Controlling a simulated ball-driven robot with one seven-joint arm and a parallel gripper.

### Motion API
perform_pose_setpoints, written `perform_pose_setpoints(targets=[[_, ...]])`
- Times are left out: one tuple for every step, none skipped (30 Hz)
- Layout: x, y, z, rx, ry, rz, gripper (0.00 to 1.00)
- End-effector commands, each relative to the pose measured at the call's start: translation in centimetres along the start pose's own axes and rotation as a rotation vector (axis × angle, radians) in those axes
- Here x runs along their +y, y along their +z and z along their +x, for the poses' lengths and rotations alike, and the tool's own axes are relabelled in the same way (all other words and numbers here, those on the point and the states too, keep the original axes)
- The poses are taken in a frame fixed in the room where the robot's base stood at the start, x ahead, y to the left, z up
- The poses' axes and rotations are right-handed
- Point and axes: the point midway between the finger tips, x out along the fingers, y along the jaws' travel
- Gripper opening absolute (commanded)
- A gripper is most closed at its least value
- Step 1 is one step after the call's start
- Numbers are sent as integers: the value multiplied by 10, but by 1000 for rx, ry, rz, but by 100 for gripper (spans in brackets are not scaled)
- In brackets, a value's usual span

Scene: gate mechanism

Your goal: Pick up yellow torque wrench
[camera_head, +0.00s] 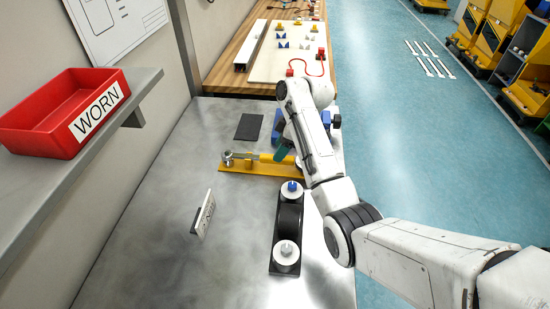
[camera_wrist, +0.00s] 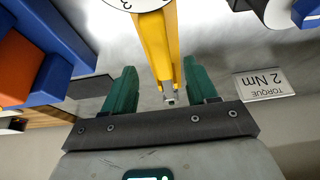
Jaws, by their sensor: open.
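In the wrist view a yellow bar (camera_wrist: 158,45), which looks like the yellow torque wrench, runs down from a white numbered dial (camera_wrist: 135,4) to a small silver tip. My gripper (camera_wrist: 160,80) is open, with one green finger on each side of the bar's lower end. Gaps show between bar and fingers; the height between them is hard to judge. In the head view my gripper (camera_head: 281,149) is partly hidden by my arm, over the right part of a yellow base (camera_head: 240,168) with a silver post (camera_head: 227,156). I cannot tell the wrench apart there.
A small "TORQUE 2 Nm" sign (camera_wrist: 265,83) stands on the grey table, also in the head view (camera_head: 203,214). A black unit with white knobs (camera_head: 288,225) is nearer me. A red "WORN" bin (camera_head: 62,110) sits on the left shelf. Table at left is clear.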

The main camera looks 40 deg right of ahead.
Motion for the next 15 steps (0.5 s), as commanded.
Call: perform_pose_setpoints(targets=[[0,0,4,-1,0,0,57],[0,0,5,-1,-1,0,57],[0,0,7,-1,-1,0,57],[0,1,8,-1,-1,0,57],[0,1,10,-1,-1,1,57],[-1,2,14,-2,-2,1,57],[-1,4,18,-2,-3,2,57],[-1,5,22,-2,-3,3,57],[-1,6,28,-3,-4,3,57],[-1,8,33,-3,-4,3,57],[-1,9,37,-3,-3,2,57],[-1,8,43,-2,-3,1,57],[-1,8,47,-2,-2,0,57],[0,8,50,-2,-2,1,57],[0,8,53,-2,-1,1,57]])
